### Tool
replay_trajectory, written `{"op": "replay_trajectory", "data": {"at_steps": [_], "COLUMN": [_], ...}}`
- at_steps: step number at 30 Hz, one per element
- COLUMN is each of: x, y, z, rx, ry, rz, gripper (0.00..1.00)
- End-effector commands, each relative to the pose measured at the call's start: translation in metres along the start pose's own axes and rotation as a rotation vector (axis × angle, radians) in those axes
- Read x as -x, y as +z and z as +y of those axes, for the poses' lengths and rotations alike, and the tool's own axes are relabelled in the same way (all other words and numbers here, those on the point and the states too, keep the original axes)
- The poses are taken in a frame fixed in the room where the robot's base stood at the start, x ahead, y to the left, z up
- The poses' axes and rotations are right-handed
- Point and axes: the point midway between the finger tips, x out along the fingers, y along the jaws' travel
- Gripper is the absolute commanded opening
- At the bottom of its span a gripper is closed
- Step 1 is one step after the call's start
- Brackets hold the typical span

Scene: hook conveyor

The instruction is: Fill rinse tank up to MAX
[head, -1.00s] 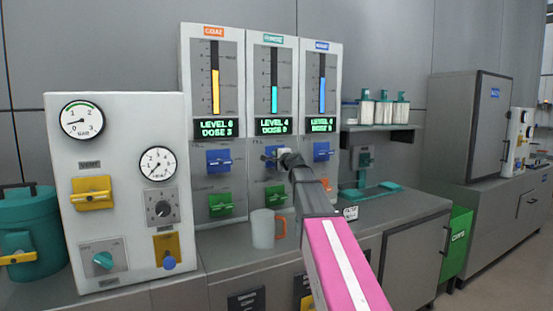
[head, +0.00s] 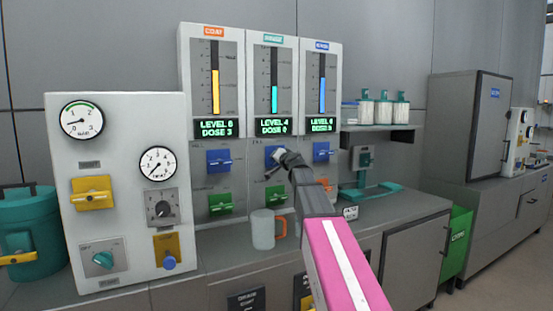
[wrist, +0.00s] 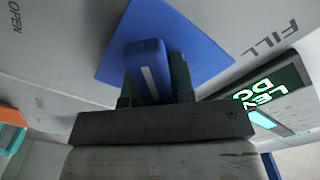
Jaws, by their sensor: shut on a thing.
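My gripper (head: 277,166) is at the middle blue valve (head: 271,153). In the wrist view my gripper (wrist: 153,82) is shut on the blue handle (wrist: 147,60), which looks turned against its square blue plate (wrist: 197,35). FILL is printed beside the plate.
A grey mug (head: 263,230) with an orange handle stands on the counter below my arm. A white gauge box (head: 125,190) stands at left. A teal stand (head: 370,190) and a shelf with bottles (head: 382,112) are at right.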

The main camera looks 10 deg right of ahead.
Motion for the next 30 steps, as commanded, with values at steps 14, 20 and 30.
{"op": "replay_trajectory", "data": {"at_steps": [14,20,30], "x": [0.0006,0.0006,0.0006], "y": [0.0006,0.0007,0.0007], "z": [0.0004,0.0004,0.0004], "rx": [0.248,0.276,0.279], "ry": [0.000,0.000,0.000], "rz": [-0.002,-0.002,-0.002], "gripper": [0.00,0.00,0.00]}}
